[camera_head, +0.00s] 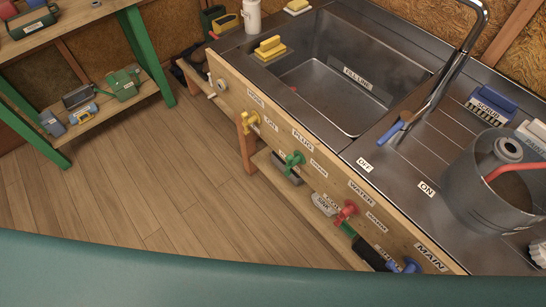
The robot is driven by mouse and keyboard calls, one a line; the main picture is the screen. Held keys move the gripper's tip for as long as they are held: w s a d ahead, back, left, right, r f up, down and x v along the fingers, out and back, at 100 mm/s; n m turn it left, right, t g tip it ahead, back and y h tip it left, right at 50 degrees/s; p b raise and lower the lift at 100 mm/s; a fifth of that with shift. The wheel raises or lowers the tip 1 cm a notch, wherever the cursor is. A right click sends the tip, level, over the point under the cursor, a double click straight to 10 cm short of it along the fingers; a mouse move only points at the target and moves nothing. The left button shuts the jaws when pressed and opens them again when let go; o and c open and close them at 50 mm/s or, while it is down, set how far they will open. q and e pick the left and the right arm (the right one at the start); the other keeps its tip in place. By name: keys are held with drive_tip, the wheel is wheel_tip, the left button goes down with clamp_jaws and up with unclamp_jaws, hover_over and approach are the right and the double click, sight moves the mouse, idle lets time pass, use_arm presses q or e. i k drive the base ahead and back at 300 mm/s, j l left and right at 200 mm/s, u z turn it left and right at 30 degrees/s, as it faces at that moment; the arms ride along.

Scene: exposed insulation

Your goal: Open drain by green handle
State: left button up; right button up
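The green handle (293,160) sits on the wooden front panel (230,88) of a steel sink counter, between a yellow handle (250,121) and a red handle (345,212). A label reading "PLUG" (302,140) is above it, and a smaller label that I cannot read clearly is to its right. The sink basin (330,95) looks empty of water and has a "FILL LINE" label on its far wall. The drain opening does not show clearly. Neither of my grippers is in view.
A blue handle (411,266) is near the "MAIN" label at the panel's lower right. A faucet (455,65), a blue lever (397,127) and a metal bucket (492,185) are on the counter. A green-legged workbench (150,55) stands left. The wooden floor (150,195) between is clear.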

sight(292, 162)
drive_tip(key=z, duration=0.6)
drive_tip(key=i+j+z, duration=0.1)
drive_tip(key=j+z, duration=0.15)
drive_tip(key=z, duration=0.2)
drive_tip(key=j+z, duration=0.55)
drive_tip(key=z, duration=0.3)
drive_tip(key=j+z, duration=0.3)
drive_tip(key=z, duration=0.15)
